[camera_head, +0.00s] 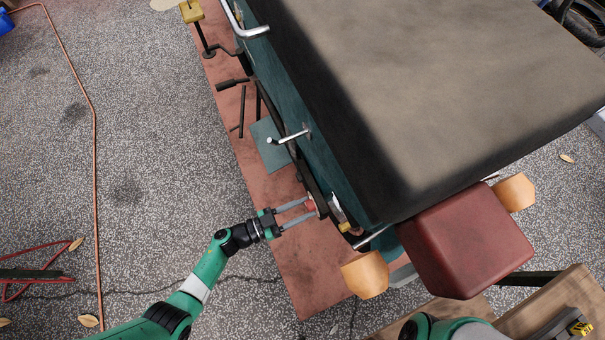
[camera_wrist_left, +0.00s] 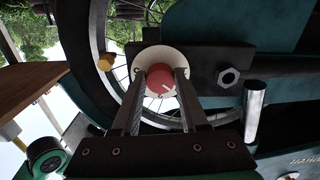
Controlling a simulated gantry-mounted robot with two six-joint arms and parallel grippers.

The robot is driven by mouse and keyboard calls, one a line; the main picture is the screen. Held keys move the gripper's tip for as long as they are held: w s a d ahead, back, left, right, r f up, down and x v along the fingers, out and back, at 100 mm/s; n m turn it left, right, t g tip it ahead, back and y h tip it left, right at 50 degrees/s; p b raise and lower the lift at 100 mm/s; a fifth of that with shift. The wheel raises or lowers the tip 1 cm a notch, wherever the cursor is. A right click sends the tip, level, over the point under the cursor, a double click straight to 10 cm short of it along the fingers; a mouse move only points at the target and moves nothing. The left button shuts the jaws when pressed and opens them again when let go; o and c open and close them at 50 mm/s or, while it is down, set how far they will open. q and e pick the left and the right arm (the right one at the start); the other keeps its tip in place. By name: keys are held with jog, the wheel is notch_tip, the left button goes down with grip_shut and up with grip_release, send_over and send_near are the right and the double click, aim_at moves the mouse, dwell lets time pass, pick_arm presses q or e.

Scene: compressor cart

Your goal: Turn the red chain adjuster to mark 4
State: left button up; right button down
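The red chain adjuster (camera_wrist_left: 161,80) is a round knob with a white pointer line, set on a cream dial (camera_wrist_left: 148,56) in the left wrist view. The pointer slants toward the lower right in that view. The dial's marks are mostly hidden or too small to read. In the head view the red knob (camera_head: 310,205) shows at the cart's lower left side. My left gripper (camera_head: 311,206) has its two fingers on either side of the knob, tips at it. Whether the fingers touch it is unclear. My right gripper is out of view.
A metal hex nut (camera_wrist_left: 229,77) and a silver peg (camera_wrist_left: 254,112) sit right of the dial. A silver crank handle (camera_head: 290,137) juts from the dark green cart side. An orange block (camera_head: 365,274) and a dark red box (camera_head: 466,240) are nearby. Speckled floor at left is mostly clear.

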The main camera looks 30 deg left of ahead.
pick_arm(q)
grip_shut()
jog(key=shift+m, duration=0.4)
jog(key=m, duration=0.3)
jog(key=shift+a+m, duration=0.1)
jog(key=shift+m, duration=0.2)
jog(key=m+b, duration=0.1)
jog(key=m, duration=0.6)
jog(key=m+b, duration=0.1)
jog(key=m, duration=0.7)
jog(key=shift+w+a+r, duration=0.1)
jog(key=shift+w+r, duration=0.05)
jog(key=shift+m, duration=0.3)
